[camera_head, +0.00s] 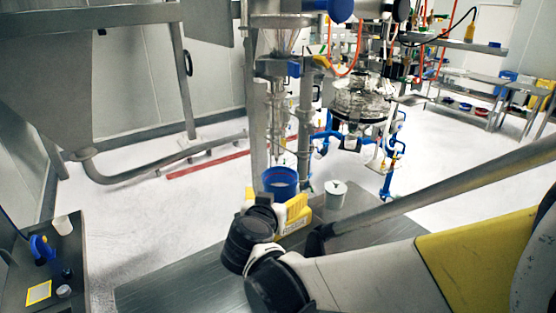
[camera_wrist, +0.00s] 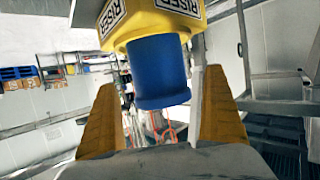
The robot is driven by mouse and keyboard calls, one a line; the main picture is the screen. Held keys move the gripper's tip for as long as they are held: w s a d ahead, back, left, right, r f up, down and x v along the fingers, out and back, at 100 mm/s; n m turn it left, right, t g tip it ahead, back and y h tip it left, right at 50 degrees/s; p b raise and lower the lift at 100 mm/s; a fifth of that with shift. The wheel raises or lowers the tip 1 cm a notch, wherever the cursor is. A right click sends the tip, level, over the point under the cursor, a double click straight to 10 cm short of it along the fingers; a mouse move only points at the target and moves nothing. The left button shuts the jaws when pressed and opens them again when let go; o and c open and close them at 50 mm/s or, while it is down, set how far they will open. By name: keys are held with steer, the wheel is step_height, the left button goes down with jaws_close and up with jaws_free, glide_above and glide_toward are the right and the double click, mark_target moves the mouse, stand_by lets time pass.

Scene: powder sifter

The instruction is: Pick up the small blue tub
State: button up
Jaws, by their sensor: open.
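The small blue tub (camera_head: 281,182) stands upright with its open top showing, near the back edge of the metal table (camera_head: 190,275). It rests on a yellow block (camera_head: 292,214) with white labels; in the wrist view this block (camera_wrist: 150,22) reads "RISER". The wrist view seems upside down, with the tub (camera_wrist: 158,72) below the block in the picture. My gripper (camera_wrist: 160,84) is open, with one orange-yellow finger on each side of the tub. Gaps show between fingers and tub, and nothing is held. In the head view my dark wrist hides the fingers.
A pale grey tub (camera_head: 335,194) stands to the right of the blue tub. Sifter machinery (camera_head: 362,100) with pipes rises behind the table. A dark side bench (camera_head: 50,270) with small items is at left. The white floor between is mostly clear.

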mark_target(283, 170)
steer(key=x, duration=0.5)
steer(key=shift+w+d+r, duration=0.1)
steer(key=shift+r, duration=0.2)
steer(key=c, duration=1.4)
steer(key=shift+o, duration=0.2)
steer(key=shift+r, duration=0.15)
step_height(283, 170, up, 4)
steer(key=shift+r+p, duration=0.15)
steer(key=shift+p, duration=0.25)
steer(key=s+d+r+p, duration=0.1)
steer(key=s+d+r, duration=0.4)
steer(key=d, duration=0.5)
steer(key=shift+d+r, duration=0.3)
steer(key=shift+r, duration=0.45)
